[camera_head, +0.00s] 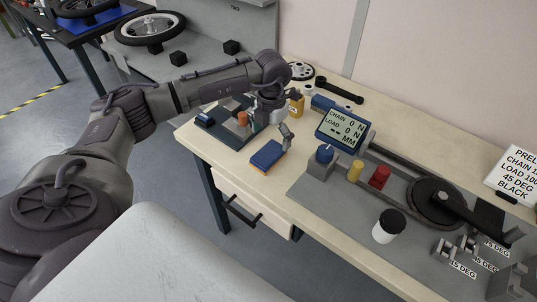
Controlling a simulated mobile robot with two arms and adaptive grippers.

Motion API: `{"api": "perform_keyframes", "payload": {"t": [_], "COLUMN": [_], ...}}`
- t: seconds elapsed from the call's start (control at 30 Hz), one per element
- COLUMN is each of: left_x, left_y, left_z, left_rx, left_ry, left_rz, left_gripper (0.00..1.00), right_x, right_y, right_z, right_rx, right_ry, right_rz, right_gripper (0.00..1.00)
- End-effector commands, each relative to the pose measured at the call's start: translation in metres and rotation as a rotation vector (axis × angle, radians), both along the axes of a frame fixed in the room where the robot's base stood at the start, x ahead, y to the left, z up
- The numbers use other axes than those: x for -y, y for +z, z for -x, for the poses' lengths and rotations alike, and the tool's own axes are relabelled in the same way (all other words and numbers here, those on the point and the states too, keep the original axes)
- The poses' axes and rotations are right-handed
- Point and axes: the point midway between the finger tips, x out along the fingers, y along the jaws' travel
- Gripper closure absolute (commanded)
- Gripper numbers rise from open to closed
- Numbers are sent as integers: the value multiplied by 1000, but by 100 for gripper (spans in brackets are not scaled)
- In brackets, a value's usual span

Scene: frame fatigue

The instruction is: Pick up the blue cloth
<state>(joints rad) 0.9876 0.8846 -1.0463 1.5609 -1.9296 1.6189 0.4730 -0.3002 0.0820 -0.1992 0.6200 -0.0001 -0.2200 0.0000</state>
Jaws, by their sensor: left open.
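A flat blue folded piece (267,154) with an orange-brown edge lies on the pale workbench top (225,158), near its front edge; it looks like the blue cloth, but its material is hard to tell. My left gripper (274,129) points down just above and behind it, open and apart from it. A second small blue item (322,103) lies farther back, behind the display; I cannot tell whether it is cloth. My right gripper is not in view.
A dark tray (224,130) with small parts sits left of the gripper.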

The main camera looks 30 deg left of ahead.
Motion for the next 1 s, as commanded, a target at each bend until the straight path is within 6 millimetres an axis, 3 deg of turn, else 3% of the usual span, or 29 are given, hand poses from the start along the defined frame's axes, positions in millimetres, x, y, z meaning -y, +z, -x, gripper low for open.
{"api": "perform_keyframes", "payload": {"t": [0.1, 0.33, 0.6, 0.9, 1.0], "left_x": [0, -2, -6, -6, -6], "left_y": [-16, -32, -70, -75, -75], "left_z": [0, 2, 3, 3, 3], "left_rx": [-2, -2, -1, 2, 2], "left_ry": [-1, 0, -1, -2, -2], "left_rz": [0, 2, 2, 2, 2], "left_gripper": [2, 2, 2, 2, 19], "right_x": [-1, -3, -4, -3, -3], "right_y": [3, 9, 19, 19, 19], "right_z": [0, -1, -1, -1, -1], "right_rx": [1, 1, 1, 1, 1], "right_ry": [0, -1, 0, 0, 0], "right_rz": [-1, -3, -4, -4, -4], "right_gripper": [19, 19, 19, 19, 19]}}
